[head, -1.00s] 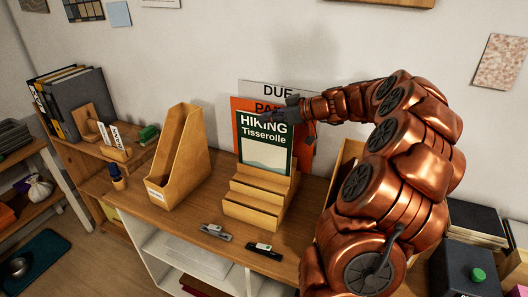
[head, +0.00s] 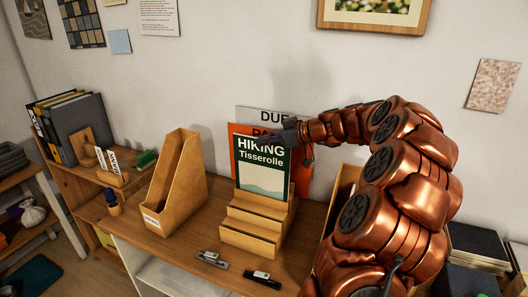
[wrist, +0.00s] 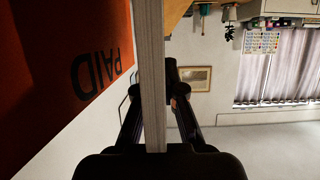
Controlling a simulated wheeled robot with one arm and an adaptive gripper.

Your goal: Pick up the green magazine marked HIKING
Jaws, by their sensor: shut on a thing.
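The green magazine marked HIKING (head: 262,160) stands upright in the tiered wooden rack (head: 250,240), with "Tisserolle" under its title. Its lower edge is hidden behind the rack's upper tier. My gripper (head: 281,141) is at its upper right edge. In the wrist view my gripper (wrist: 158,110) is shut on the magazine, whose pale thin edge (wrist: 150,60) runs between the two fingers. I cannot tell whether the magazine's lower edge is off the rack.
An orange PAID magazine (head: 304,175) and a grey DUE one (head: 262,115) stand close behind. A wooden magazine file (head: 175,185) is to the left. A stapler (head: 213,259) and a dark marker-like item (head: 262,280) lie in front of the rack. The wall is close behind.

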